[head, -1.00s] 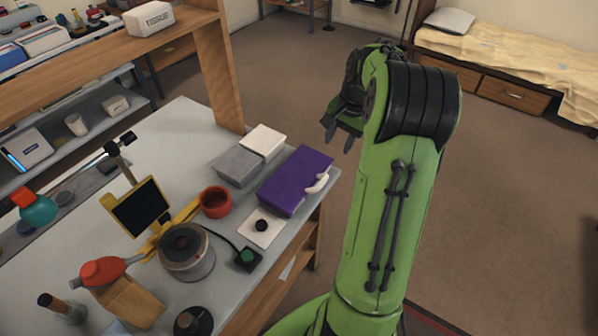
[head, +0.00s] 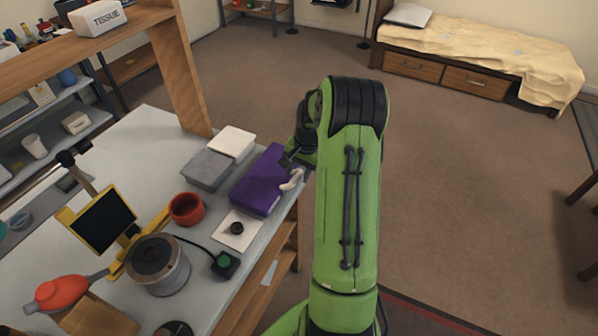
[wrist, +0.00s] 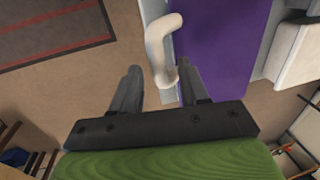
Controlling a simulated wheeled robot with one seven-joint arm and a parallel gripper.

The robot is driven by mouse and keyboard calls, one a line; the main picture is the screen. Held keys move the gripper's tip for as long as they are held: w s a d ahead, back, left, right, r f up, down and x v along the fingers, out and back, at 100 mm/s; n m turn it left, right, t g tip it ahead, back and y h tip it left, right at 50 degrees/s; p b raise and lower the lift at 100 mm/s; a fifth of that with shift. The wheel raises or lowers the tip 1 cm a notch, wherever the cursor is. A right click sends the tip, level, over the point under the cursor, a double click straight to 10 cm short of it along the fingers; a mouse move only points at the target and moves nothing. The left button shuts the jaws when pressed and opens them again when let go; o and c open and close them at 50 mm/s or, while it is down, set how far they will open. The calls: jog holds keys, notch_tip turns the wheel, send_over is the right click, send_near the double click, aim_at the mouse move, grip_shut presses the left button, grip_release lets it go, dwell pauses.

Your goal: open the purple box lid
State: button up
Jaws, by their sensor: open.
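The purple box (head: 258,187) sits closed at the right edge of the grey table, with a cream handle (head: 291,180) on its right side. In the wrist view the purple lid (wrist: 215,45) fills the upper right and the handle (wrist: 160,48) runs down along its left edge. My gripper (wrist: 160,85) is open. The handle's lower end lies between its two fingers in this view; I cannot tell whether they touch it. In the head view my gripper (head: 290,158) is beside the box's right side, partly hidden by my arm.
Grey (head: 207,169) and white (head: 232,143) boxes stand left of the purple box. Open floor lies to the right.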

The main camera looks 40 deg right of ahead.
jog(key=shift+c, duration=0.3)
grip_shut()
jog(key=shift+r, duration=0.15)
